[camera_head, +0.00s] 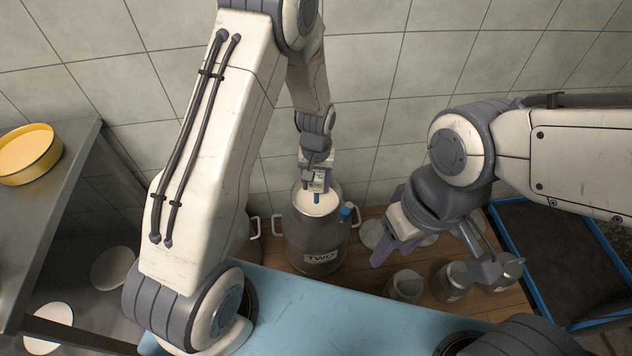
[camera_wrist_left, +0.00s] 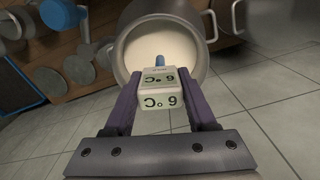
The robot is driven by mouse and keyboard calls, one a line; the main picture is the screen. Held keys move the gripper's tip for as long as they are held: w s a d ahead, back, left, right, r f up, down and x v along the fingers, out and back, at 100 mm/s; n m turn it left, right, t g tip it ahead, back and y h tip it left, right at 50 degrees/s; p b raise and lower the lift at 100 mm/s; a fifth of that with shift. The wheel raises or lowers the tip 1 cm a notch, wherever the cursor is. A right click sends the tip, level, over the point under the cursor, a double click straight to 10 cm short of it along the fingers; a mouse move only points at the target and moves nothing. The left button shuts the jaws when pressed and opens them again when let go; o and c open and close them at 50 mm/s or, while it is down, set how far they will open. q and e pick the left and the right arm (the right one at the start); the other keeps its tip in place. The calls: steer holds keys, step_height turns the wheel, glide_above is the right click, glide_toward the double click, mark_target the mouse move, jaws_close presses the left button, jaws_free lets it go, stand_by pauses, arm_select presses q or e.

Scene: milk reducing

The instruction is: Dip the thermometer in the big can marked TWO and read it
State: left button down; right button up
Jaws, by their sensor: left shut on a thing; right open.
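The big can marked TWO (camera_head: 316,245) stands upright and open on the wooden floor strip, with white milk inside; it also shows in the left wrist view (camera_wrist_left: 122,48). My left gripper (camera_head: 317,168) is shut on the thermometer (camera_head: 319,181), directly above the can's mouth. The thermometer is a white box with a blue stem pointing down toward the milk; whether the tip touches the milk cannot be told. In the left wrist view the thermometer (camera_wrist_left: 158,90) shows a single digit and °C, turned over, so 6 or 9 is unclear. My right gripper (camera_head: 394,250) is open and empty, right of the can.
Several small grey canisters (camera_head: 406,285) and pale discs stand right of the can. A blue-topped object (camera_head: 345,213) is beside its rim. A light-blue surface (camera_head: 330,315) lies in front. A blue-edged dark tray (camera_head: 555,255) is at right, a metal shelf with a yellow tin (camera_head: 28,154) at left.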

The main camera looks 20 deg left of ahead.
stand_by(0.4)
arm_select(q)
step_height(320, 180, up, 10)
steer(key=p, duration=0.9)
steer(key=shift+r, duration=0.1)
